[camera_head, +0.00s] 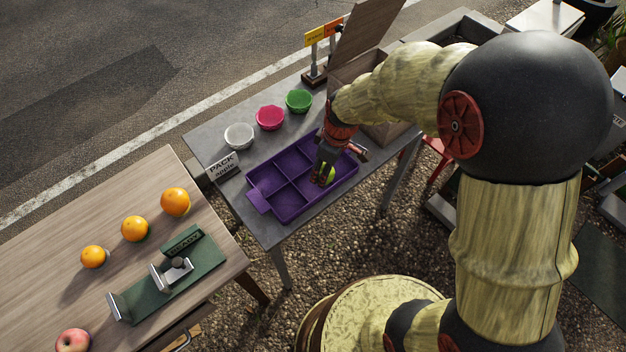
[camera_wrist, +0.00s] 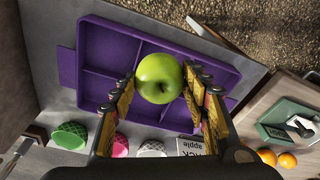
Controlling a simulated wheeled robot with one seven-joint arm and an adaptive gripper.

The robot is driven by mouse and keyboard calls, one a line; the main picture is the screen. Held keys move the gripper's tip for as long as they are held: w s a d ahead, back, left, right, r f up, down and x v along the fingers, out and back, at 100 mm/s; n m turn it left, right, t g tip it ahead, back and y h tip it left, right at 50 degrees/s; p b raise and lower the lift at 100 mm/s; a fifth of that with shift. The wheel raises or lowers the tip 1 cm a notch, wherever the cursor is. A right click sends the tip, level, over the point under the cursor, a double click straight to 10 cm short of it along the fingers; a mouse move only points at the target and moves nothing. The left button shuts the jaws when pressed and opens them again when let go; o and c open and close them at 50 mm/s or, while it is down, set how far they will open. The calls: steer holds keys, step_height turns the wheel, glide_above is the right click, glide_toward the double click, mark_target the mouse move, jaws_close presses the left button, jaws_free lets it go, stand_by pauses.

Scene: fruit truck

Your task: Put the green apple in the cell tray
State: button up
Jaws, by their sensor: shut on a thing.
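The green apple (camera_wrist: 159,78) is between the two fingers of my gripper (camera_wrist: 160,92), which is shut on it. In the head view the apple (camera_head: 330,175) shows only in part, beside the fingers of my gripper (camera_head: 321,176). The purple cell tray (camera_head: 259,197) lies on the grey table, with several square cells and a tab at its left end. The apple is over the tray's right part in the head view. The tray (camera_wrist: 68,66) also lies behind the apple in the wrist view. I cannot tell whether the apple touches the tray floor.
White (camera_head: 239,136), pink (camera_head: 270,117) and green (camera_head: 299,101) bowls stand behind the tray. A "PACK apple" sign (camera_head: 223,166) is at its left. A wooden table (camera_head: 60,225) holds oranges (camera_head: 175,202), a red apple (camera_head: 73,341) and a green stand (camera_head: 190,280).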

steer(key=a+f, duration=0.1)
steer(key=w+f, duration=0.1)
steer(key=a+f, duration=0.1)
steer(key=f, duration=0.1)
steer(key=shift+w+a+b, duration=0.35)
steer(key=shift+b, duration=0.05)
steer(key=shift+w+a+f+b, duration=0.15)
steer(key=shift+f+b, duration=0.55)
steer(key=shift+f, duration=1.05)
steer(key=shift+f, duration=0.2)
steer(key=o, duration=1.2)
steer(key=shift+r, duration=0.1)
steer(key=shift+o, duration=0.2)
